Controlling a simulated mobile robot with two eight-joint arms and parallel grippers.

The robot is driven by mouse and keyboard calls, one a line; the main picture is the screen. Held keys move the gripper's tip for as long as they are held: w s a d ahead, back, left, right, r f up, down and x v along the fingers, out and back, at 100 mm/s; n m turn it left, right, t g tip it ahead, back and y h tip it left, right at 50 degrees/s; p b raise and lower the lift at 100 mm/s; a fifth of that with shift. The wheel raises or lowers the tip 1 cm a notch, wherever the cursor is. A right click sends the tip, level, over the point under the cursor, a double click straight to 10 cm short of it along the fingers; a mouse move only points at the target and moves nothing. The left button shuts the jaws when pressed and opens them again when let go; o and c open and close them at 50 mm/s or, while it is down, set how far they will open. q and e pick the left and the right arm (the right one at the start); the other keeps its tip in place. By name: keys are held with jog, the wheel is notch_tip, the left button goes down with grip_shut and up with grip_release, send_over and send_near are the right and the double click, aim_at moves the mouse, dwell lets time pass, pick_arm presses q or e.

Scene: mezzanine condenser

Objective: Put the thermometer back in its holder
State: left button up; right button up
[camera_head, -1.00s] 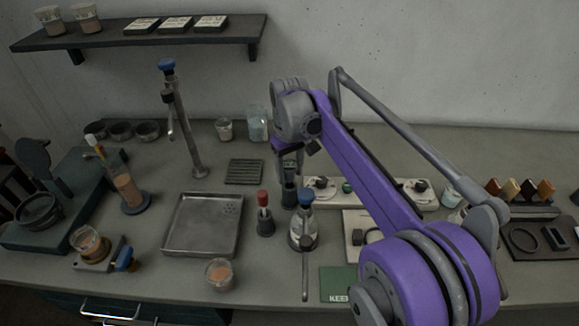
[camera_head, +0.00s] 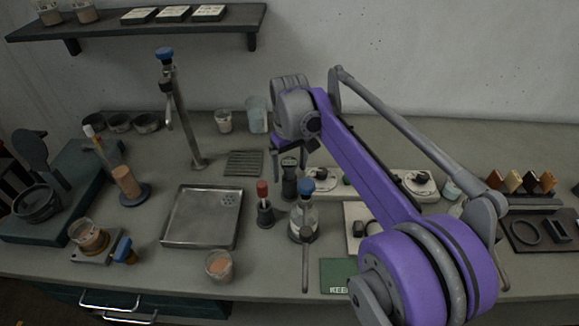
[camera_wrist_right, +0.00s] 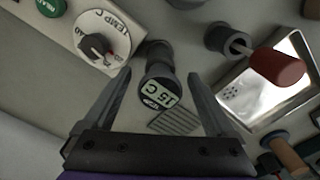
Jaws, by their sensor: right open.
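The thermometer (camera_head: 289,164) is dark with a small pale display and stands upright on the bench, appearing to sit in a dark, round holder (camera_head: 289,191). In the right wrist view the thermometer's display (camera_wrist_right: 159,95) reads about 15 C, with the dark holder (camera_wrist_right: 157,50) beyond it. My right gripper (camera_head: 290,161) is open just above the thermometer. In the right wrist view its two fingers (camera_wrist_right: 160,76) are spread on either side of the thermometer's head, with gaps showing. The stem is hidden. My left gripper is not in view.
A red-handled tool (camera_head: 263,190) in its own dark stand is close left of the thermometer. A blue-capped flask (camera_head: 303,222) stands in front. A control panel with a temperature dial (camera_wrist_right: 97,43) lies to the right in the head view. A metal tray (camera_head: 203,216) is at left.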

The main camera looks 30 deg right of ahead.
jog(key=shift+r, duration=0.1)
notch_tip(320, 180, up, 11)
jog(key=shift+f+p, duration=0.2)
jog(key=shift+p, duration=0.4)
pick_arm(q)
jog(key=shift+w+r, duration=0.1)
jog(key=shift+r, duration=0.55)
pick_arm(e)
jog(key=shift+f, duration=0.1)
